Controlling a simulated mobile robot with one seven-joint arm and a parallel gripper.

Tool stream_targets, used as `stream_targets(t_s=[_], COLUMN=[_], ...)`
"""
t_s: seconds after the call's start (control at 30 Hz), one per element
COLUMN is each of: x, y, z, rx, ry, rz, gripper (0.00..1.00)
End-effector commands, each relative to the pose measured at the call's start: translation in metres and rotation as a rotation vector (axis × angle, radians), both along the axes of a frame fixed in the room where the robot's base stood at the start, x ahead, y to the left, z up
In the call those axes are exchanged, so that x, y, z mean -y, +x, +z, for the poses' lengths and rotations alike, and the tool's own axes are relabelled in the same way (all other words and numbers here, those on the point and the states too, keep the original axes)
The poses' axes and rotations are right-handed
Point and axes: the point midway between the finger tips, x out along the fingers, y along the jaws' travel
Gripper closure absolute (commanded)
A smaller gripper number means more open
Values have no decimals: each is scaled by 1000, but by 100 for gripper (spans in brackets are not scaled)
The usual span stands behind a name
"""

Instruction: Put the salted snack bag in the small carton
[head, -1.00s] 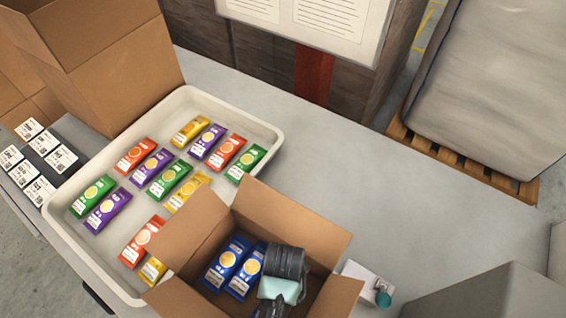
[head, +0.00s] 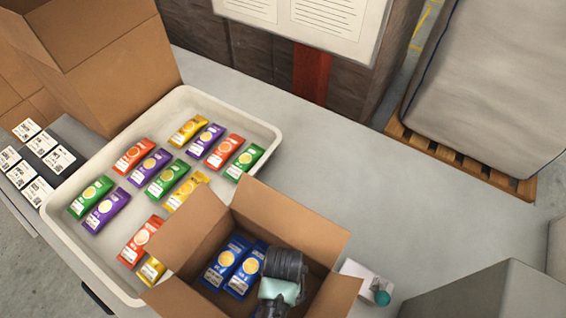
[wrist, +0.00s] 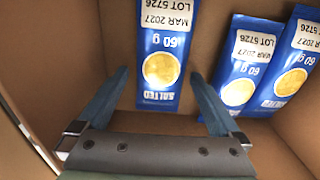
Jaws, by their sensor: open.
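The small carton (head: 290,218) stands open at the front of the table, flaps spread. My gripper (head: 270,308) reaches down into it. In the wrist view my gripper (wrist: 160,90) is open, with a finger on each side of a blue salted snack bag (wrist: 161,68). The bag lies inside the carton, and the fingers do not appear to squeeze it. Two more blue bags (wrist: 236,88) (wrist: 288,82) lie side by side to its right; they also show in the head view (head: 222,265) (head: 246,270). The bag between the fingers is hidden by my gripper in the head view.
A white tray (head: 273,130) with several orange, purple, green and yellow snack bags lies left of the carton. A large carton (head: 125,75) stands behind it. A small white item with a teal knob (head: 382,298) is right of the small carton. The table's right part is clear.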

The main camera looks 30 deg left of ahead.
Motion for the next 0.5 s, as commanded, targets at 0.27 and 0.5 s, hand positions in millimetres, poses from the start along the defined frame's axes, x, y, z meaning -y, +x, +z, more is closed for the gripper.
stream_targets(t_s=[0.27,0.5], x=[0,0], y=[1,1], z=[36,87], rx=[5,5], ry=[2,2], rz=[0,-1], gripper=[0,0])
